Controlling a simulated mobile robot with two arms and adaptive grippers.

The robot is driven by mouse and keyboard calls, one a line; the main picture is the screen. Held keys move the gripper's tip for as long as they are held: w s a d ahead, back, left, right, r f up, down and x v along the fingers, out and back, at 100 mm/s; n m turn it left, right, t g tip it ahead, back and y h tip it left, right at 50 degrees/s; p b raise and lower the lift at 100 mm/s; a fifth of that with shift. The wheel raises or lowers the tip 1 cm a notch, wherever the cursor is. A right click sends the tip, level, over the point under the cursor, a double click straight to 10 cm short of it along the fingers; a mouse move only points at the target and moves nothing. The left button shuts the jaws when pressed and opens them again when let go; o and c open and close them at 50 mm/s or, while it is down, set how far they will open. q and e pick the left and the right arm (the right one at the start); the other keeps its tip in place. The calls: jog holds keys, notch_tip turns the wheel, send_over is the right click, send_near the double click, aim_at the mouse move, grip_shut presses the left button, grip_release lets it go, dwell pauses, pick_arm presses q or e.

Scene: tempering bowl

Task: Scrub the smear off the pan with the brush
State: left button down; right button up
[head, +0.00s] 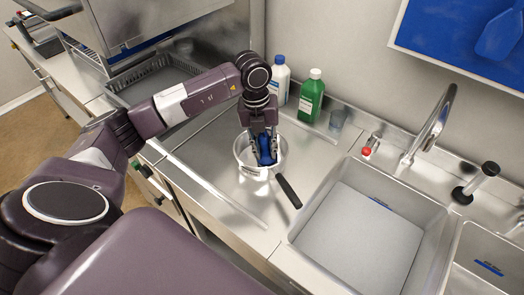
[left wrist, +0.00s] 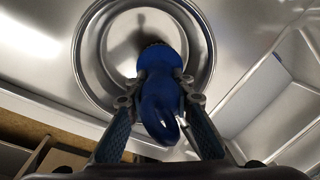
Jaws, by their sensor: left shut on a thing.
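The pan (head: 241,158) is a round steel pan with a black handle (head: 288,190), on the steel counter left of the sink. My left gripper (head: 264,153) is over the pan, pointing down, shut on the blue brush (head: 264,147). In the left wrist view the brush (left wrist: 160,112) sits between the two fingers, its dark bristle end toward the pan floor (left wrist: 117,42). I cannot tell whether the bristles touch the pan. No smear shows; the brush and gripper hide part of the floor. My right gripper is not in view.
A white bottle with a blue cap (head: 280,82) and a green bottle (head: 311,98) stand behind the pan. The sink basin (head: 355,237) and tap (head: 430,128) are right. A grey rack (head: 165,77) is at left. Counter in front is clear.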

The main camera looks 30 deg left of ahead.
pick_arm(q)
jog(key=shift+w+a, duration=0.3)
jog(key=shift+w, duration=0.45)
jog(key=shift+w+a+b, duration=0.35)
jog(key=shift+a+b, duration=0.1)
jog(key=shift+a, duration=0.35)
jog(key=shift+s+a, duration=0.3)
jog(key=shift+a, duration=0.45)
jog(key=shift+s+a+f, duration=0.1)
jog(key=shift+s+a, duration=0.25)
jog(key=shift+s, duration=0.45)
jog(key=shift+s+d, duration=0.25)
jog(key=shift+s, duration=0.5)
jog(key=shift+s+d, duration=0.4)
jog(key=shift+d, duration=0.35)
jog(key=shift+w+d, duration=0.1)
jog(key=shift+w, duration=1.1)
